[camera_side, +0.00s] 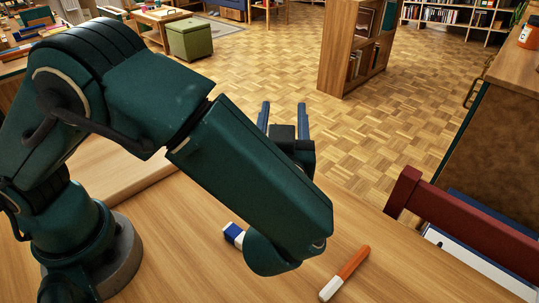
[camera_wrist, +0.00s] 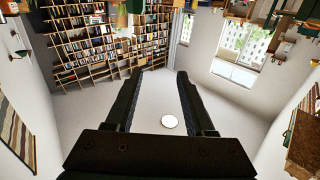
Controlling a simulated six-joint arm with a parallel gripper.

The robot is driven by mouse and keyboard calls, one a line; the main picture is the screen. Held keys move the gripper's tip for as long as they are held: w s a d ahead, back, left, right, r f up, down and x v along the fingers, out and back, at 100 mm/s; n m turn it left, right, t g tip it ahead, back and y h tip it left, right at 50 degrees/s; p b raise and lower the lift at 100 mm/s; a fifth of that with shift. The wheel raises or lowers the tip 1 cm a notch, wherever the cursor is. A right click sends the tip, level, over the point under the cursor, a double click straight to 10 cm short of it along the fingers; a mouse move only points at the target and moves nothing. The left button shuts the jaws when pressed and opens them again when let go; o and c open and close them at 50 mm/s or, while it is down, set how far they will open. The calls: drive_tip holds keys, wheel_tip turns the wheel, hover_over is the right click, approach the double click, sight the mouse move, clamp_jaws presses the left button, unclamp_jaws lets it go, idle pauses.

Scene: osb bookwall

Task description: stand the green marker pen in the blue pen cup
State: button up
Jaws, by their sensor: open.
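My gripper (camera_side: 283,104) is raised above the table with its two fingers apart and pointing up and away. Nothing is between the fingers. In the wrist view, my gripper (camera_wrist: 159,75) is open and empty against the upside-down room. I see neither the green marker pen nor the blue pen cup in either view. My arm covers part of the table in the side view and could hide them.
On the wooden table (camera_side: 180,245), a blue and white block (camera_side: 234,235) lies partly behind my arm. An orange and white marker (camera_side: 345,273) lies near the front edge. A dark red chair back (camera_side: 460,215) stands at the right.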

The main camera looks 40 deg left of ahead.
drive_tip(key=a+r, duration=0.5)
drive_tip(key=a, duration=0.3)
drive_tip(key=shift+s+a, duration=0.15)
drive_tip(key=shift+s, duration=0.25)
